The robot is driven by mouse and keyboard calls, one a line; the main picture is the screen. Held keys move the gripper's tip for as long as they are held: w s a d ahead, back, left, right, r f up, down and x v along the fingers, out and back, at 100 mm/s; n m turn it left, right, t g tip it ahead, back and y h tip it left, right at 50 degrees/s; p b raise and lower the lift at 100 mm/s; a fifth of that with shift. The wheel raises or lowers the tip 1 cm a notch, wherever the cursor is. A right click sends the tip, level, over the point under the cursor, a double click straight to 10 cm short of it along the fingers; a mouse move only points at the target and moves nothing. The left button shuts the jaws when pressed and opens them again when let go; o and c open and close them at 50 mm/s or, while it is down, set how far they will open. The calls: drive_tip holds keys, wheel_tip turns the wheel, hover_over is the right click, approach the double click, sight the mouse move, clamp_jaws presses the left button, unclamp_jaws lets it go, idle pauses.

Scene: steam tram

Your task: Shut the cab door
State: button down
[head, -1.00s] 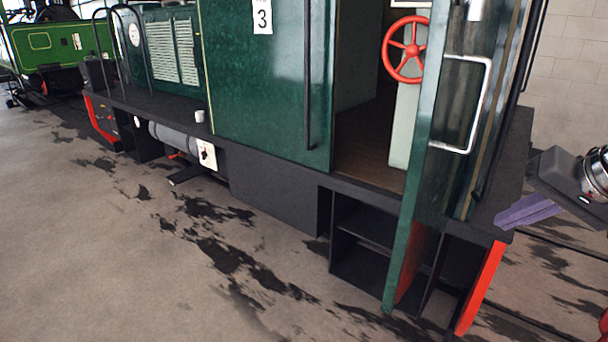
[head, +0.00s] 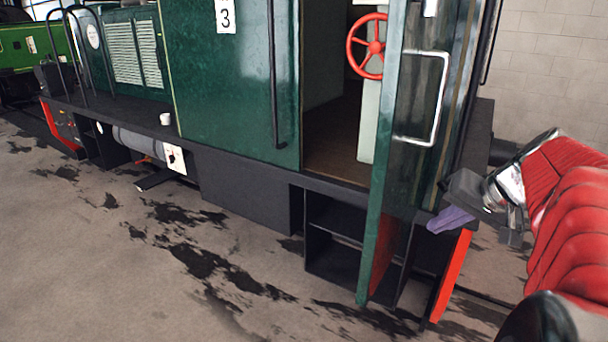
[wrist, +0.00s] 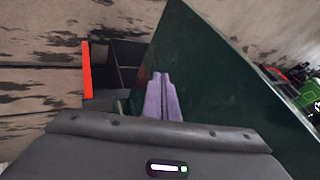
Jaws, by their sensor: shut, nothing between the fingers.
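The cab door (head: 379,190) is a tall green panel with a silver-white handle (head: 441,95). It stands open, swung out from the green cab, and the doorway (head: 335,145) to its left is uncovered. My gripper (head: 450,218) has purple fingers, shut and empty, low on the handle side of the door, to its right. In the wrist view the fingers (wrist: 162,98) overlap a large dark green panel (wrist: 225,75), which looks like the door. I cannot tell whether they touch it.
A red wheel (head: 366,46) shows inside the cab. Below the door are open black steps (head: 335,245) and a red end plate (head: 452,277). A white mug (head: 165,119) stands on the running board at left. The stained floor (head: 110,270) in front is clear.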

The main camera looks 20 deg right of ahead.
drive_tip(key=shift+w+a+f, duration=0.1)
drive_tip(key=shift+w+a, duration=1.25)
drive_tip(key=shift+w, duration=0.25)
drive_tip(key=shift+w+a, duration=0.1)
drive_tip(key=shift+w, duration=0.05)
